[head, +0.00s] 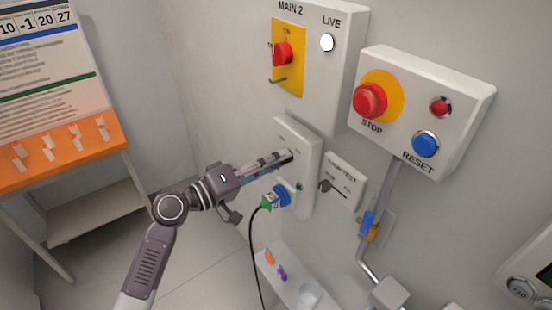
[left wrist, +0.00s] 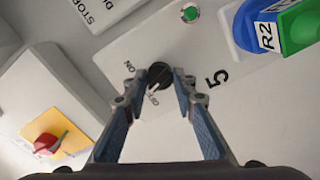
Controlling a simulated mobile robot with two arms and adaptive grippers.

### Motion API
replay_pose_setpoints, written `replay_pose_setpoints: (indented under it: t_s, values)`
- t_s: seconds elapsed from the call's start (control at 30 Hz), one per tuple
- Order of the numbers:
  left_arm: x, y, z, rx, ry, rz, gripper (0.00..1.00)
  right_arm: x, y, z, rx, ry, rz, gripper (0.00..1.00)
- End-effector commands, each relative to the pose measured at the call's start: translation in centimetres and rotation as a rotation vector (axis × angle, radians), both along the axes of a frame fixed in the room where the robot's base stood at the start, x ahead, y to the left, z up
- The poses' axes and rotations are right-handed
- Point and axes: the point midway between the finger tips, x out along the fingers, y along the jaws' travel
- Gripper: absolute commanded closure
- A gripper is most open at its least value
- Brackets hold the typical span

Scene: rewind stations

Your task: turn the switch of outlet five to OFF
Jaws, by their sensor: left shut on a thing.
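The outlet five panel (head: 313,165) is a white box on the wall; its "5" label shows in the left wrist view (left wrist: 185,48). Its switch is a small black knob (left wrist: 160,75) with ON and OFF printed beside it. A pale mark on the knob seems to point towards OFF, but it is small. My left gripper (head: 287,157) is at the panel, its two fingers on either side of the knob in the left wrist view (left wrist: 156,82), shut on it. The fingers hide the knob in the head view. My right gripper is not in view.
A blue and green plug (head: 275,198) with a black cable sits in the outlet below the switch. The MAIN 2 box (head: 338,75) is above, the STOP/RESET box (head: 455,95) right. An orange-topped stand (head: 60,160) is at left.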

Motion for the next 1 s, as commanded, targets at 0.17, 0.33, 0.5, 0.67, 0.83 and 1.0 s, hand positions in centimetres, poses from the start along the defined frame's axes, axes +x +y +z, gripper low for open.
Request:
replay_pose_setpoints:
  t_s: [0.17,0.33,0.5,0.67,0.83,1.0]
  values:
    - [0.0,0.1,0.2,-0.094,0.130,0.001,0.99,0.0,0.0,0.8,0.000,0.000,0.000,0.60]
    - [0.0,0.1,0.1,-0.170,0.236,0.002,0.99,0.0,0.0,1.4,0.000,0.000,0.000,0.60]
    - [0.0,0.1,0.1,-0.230,0.317,0.001,0.99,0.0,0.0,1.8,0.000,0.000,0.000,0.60]
    - [0.0,0.1,0.0,-0.265,0.366,0.001,0.99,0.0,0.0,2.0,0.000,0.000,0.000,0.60]
    - [0.1,0.1,0.0,-0.285,0.393,0.002,0.99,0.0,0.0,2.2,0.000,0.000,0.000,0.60]
    - [0.1,0.1,-0.1,-0.293,0.403,0.002,0.99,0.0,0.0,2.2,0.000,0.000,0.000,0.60]
